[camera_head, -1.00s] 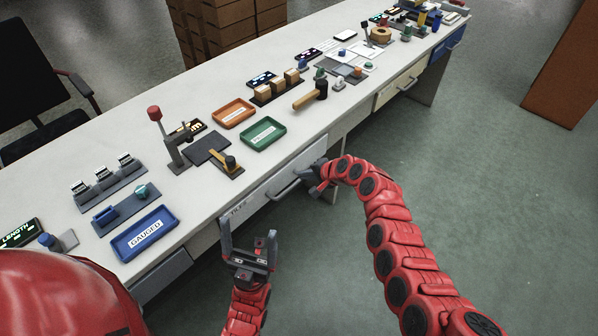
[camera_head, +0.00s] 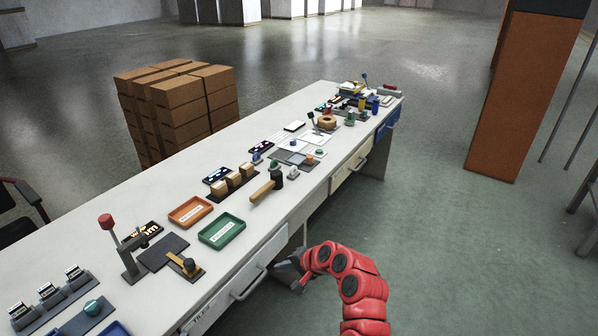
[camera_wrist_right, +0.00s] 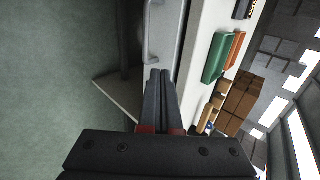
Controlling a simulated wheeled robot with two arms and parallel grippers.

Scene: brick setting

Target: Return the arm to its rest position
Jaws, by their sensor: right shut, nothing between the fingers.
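My right arm (camera_head: 352,272) is red and segmented and comes in from the bottom right of the head view. Its gripper (camera_head: 284,272) is beside the front of the bench, close to a drawer handle (camera_head: 248,284). In the right wrist view my right gripper (camera_wrist_right: 160,92) is shut, its dark fingers together with nothing between them. The drawer handle also shows there (camera_wrist_right: 150,35), just beyond the fingertips. I cannot tell if the gripper touches the bench. My left gripper is out of view.
The long white bench (camera_head: 75,245) holds an orange tray (camera_head: 190,211), a green tray (camera_head: 222,230), a mallet (camera_head: 264,190) and a red-knobbed lever (camera_head: 106,221). Stacked brown boxes (camera_head: 180,105) stand behind it. An orange cabinet (camera_head: 505,100) stands at the right.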

